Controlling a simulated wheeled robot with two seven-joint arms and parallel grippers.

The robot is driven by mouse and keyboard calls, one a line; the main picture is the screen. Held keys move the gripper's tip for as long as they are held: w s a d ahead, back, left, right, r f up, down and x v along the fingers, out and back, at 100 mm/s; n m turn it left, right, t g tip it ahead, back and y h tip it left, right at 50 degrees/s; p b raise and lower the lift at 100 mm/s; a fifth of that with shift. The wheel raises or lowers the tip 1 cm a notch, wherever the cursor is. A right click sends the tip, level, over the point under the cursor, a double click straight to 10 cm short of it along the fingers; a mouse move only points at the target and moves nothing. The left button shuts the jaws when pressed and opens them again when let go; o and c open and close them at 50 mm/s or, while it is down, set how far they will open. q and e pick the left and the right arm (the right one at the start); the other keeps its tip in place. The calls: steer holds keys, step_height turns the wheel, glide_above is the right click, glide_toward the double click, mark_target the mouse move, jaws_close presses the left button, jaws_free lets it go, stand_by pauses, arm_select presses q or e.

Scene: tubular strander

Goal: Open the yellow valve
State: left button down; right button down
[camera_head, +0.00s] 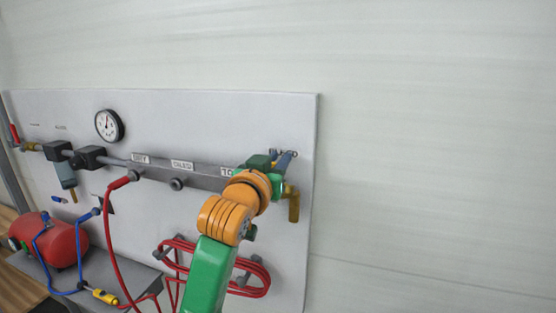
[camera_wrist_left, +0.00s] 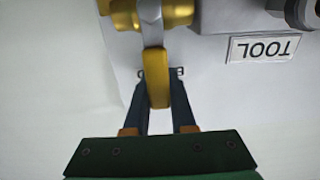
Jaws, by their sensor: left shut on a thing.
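The yellow valve shows in the left wrist view as a yellow handle (camera_wrist_left: 157,65) on a grey lever below a brass body (camera_wrist_left: 178,12). My left gripper (camera_wrist_left: 160,75) is shut on the yellow handle, with a dark finger on each side of it. In the head view my left gripper (camera_head: 287,158) is at the right end of the pipe on the panel, by the "TOOL" label, partly behind my orange wrist. A brass outlet (camera_head: 293,206) hangs down just below it. The handle itself cannot be made out in the head view. My right gripper is not in view.
A grey panel (camera_head: 60,110) carries a gauge (camera_head: 108,125), a grey manifold (camera_head: 200,178) and a coiled red hose (camera_head: 262,280). A red tank (camera_head: 62,242) and blue hoses are at lower left. Right of the panel is bare wall.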

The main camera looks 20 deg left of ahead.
mark_target(310, 170)
arm_select(q)
steer(key=d+m, duration=0.1)
steer(key=m, duration=0.1)
steer(key=shift+d+m, duration=0.3)
steer(key=m, duration=0.1)
steer(key=d+m, duration=0.1)
steer(key=shift+d+f+m, duration=0.3)
steer(key=shift+f+m, duration=0.05)
steer(key=shift+m, duration=0.05)
steer(key=m, duration=0.1)
steer(key=d+f+m, duration=0.1)
steer(key=shift+s+d+m, duration=0.1)
steer(key=shift+d+m, duration=0.15)
steer(key=shift+m, duration=0.05)
steer(key=d+f+m, duration=0.1)
steer(key=m, duration=0.1)
steer(key=shift+d+f+m, duration=0.1)
steer(key=shift+f+m, duration=0.05)
steer(key=shift+m, duration=0.25)
steer(key=f+m, duration=0.1)
steer(key=d+f+m, duration=0.1)
steer(key=m, duration=0.1)
steer(key=shift+d+f+m, duration=0.1)
steer(key=shift+f+m, duration=0.5)
steer(key=shift+m, duration=0.45)
steer(key=shift+d+f+m, duration=0.1)
steer(key=shift+f+m, duration=0.45)
steer(key=shift+m, duration=0.5)
steer(key=shift+f, duration=0.1)
